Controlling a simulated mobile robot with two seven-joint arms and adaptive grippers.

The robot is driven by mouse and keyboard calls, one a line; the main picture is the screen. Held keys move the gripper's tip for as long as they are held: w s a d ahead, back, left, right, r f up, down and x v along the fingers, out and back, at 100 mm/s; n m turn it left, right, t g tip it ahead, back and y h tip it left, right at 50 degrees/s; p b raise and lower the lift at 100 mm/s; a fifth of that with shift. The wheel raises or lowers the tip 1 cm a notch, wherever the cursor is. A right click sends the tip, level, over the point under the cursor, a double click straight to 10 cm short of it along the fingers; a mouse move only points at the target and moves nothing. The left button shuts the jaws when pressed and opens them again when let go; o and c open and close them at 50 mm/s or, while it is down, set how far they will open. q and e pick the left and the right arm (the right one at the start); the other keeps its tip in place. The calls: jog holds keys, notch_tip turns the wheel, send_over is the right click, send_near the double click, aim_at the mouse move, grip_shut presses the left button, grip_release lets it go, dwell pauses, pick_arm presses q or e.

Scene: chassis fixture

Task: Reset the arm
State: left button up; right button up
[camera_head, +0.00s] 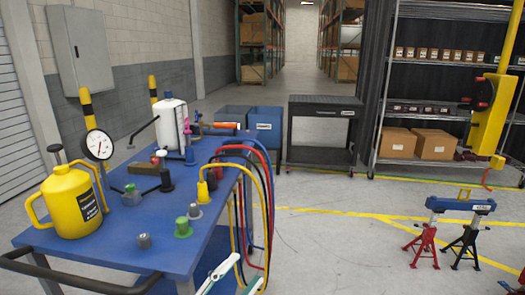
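My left gripper (247,268) shows at the bottom edge, beside the right side of the blue cart. Its two pale, green-edged fingers are spread apart with nothing visible between them. The rest of that arm is out of frame.
A blue cart (150,225) at left carries a yellow jug (70,203), a dial gauge (98,145), a white container (171,126) and small fittings. Coloured hoses (262,170) hang off its right side. Red and black stands (424,245) are at right. Floor between is clear.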

pick_arm(q)
jog(key=s+a+f+n+y, duration=0.1)
jog(key=a+f+n+y, duration=0.35)
jog(key=f, duration=0.45)
jog(key=s+a+f+n+y, duration=0.1)
jog(key=a+f+n+y, duration=0.35)
jog(key=f, duration=0.35)
jog(key=s+a+f+n+g+y, duration=0.2)
jog(key=s+f, duration=0.4)
jog(key=f, duration=0.3)
jog(key=s+a+f+n+g+y, duration=0.1)
jog(key=s+a+f+n+g, duration=0.2)
jog(key=s+f, duration=0.4)
notch_tip(320, 180, down, 2)
jog(key=shift+s+a+f+n+g+y+p, duration=0.15)
jog(key=shift+a+n+g+y+p, duration=0.2)
jog(key=shift+a+g, duration=0.4)
